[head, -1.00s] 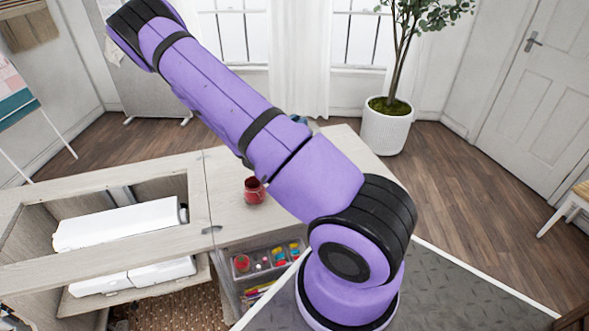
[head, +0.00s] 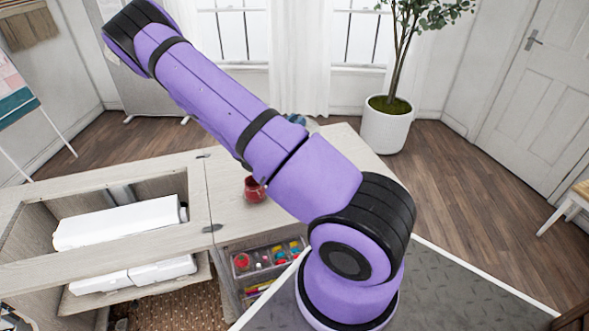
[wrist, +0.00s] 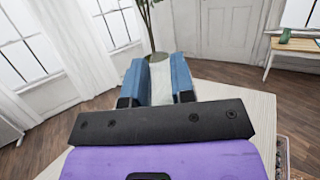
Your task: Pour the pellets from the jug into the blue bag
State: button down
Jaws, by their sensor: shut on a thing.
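My gripper (wrist: 158,88) points away over the cabinet top in the wrist view. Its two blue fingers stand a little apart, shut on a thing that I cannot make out. The pale shape seen between them looks like the plant pot beyond. In the head view my purple arm hides most of the gripper's area. A small teal and grey piece (head: 301,120) shows past the arm's upper edge; I cannot tell what it belongs to. A small red vessel (head: 254,190) stands upright on the cabinet top, partly beside my arm. I cannot identify the jug, the pellets or the blue bag.
The wooden cabinet top (head: 228,216) has an opening at left with a white machine (head: 120,221) in it. A clear drawer unit (head: 268,258) with colourful small items is below. The potted plant (head: 385,127) stands on the floor behind. The top near the red vessel looks clear.

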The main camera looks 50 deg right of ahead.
jog(key=shift+a+h+p, duration=0.6)
jog(key=shift+a+h, duration=0.1)
jog(key=shift+a, duration=0.1)
dwell(1.2)
jog(key=d+y, duration=0.1)
jog(key=d, duration=0.1)
jog(key=d+y, duration=0.1)
jog(key=y, duration=0.1)
jog(key=d+r+y, duration=0.1)
jog(key=d+y, duration=0.1)
jog(key=shift+d, duration=0.3)
jog(key=shift+d+f, duration=0.2)
jog(key=shift+f, duration=0.05)
jog(key=shift+d+f+y, duration=0.2)
jog(key=shift+d+y, duration=0.4)
jog(key=shift+y, duration=0.1)
jog(key=shift+d+r+y+b, duration=0.2)
jog(key=shift+d+y+b, duration=0.15)
jog(key=shift+d+y, duration=0.6)
jog(key=shift+d+f+y, duration=0.7)
jog(key=shift+d+y, duration=0.25)
jog(key=shift+s+d+r+y+b, duration=0.15)
jog(key=shift+d+y+b, duration=0.25)
jog(key=shift+d+y, duration=0.55)
jog(key=shift+w+d+r+y+b, duration=0.1)
jog(key=shift+d+y+b, duration=0.35)
jog(key=shift+y, duration=0.9)
